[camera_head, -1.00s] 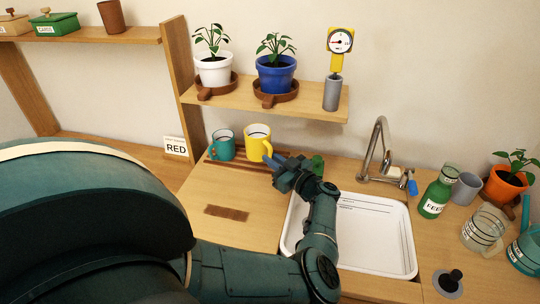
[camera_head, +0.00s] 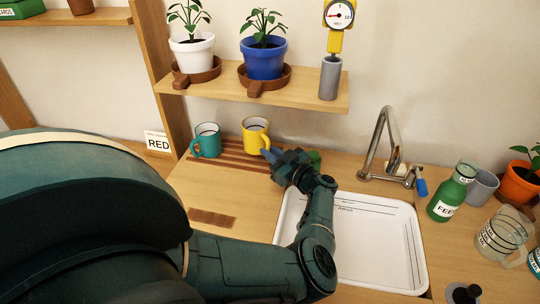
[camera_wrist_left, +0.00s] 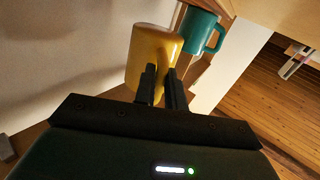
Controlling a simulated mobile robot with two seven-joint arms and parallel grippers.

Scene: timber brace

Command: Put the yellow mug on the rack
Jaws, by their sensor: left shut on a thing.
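The yellow mug (camera_head: 256,134) stands upright at the back of the counter, on or just over the slatted wooden rack (camera_head: 226,156); I cannot tell whether its base touches the slats. My left gripper (camera_head: 269,153) reaches it from the right and is shut on its handle. In the left wrist view the two dark fingers (camera_wrist_left: 160,88) close on the near side of the yellow mug (camera_wrist_left: 150,52). A teal mug (camera_head: 207,139) stands on the rack to the left of it, also visible in the left wrist view (camera_wrist_left: 200,30). My right gripper is not in view.
A shelf (camera_head: 220,88) with two potted plants hangs above the rack. A white sink tray (camera_head: 370,240) and faucet (camera_head: 380,140) are right of my left arm. A green bottle (camera_head: 451,192) stands further right. The counter in front of the rack is mostly clear.

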